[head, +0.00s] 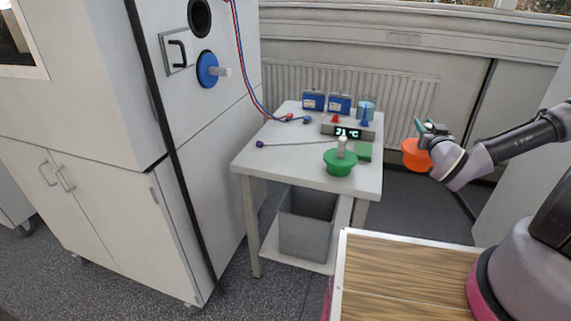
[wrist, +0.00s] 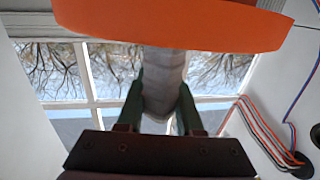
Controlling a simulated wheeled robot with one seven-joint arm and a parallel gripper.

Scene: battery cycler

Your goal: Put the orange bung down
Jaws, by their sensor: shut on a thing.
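The orange bung (head: 415,155) is in the air to the right of the white table (head: 255,165). My gripper (head: 424,130) is beside it, at the end of my arm reaching in from the right. In the wrist view, the wide orange part of the bung (wrist: 175,22) fills the top, and its grey stem runs down between the green fingers of my gripper (wrist: 162,92). The gripper is shut on that stem. In the head view the stem is mostly hidden by my gripper.
On the table stand a green bung (head: 340,163), a green block (head: 364,152), a temperature display (head: 347,132), blue boxes (head: 313,101) and a beaker (head: 366,108). Cables (head: 254,85) hang down to it. A blue bung (head: 207,69) sits in the cabinet wall below an open port (head: 200,18). The table's front left is clear.

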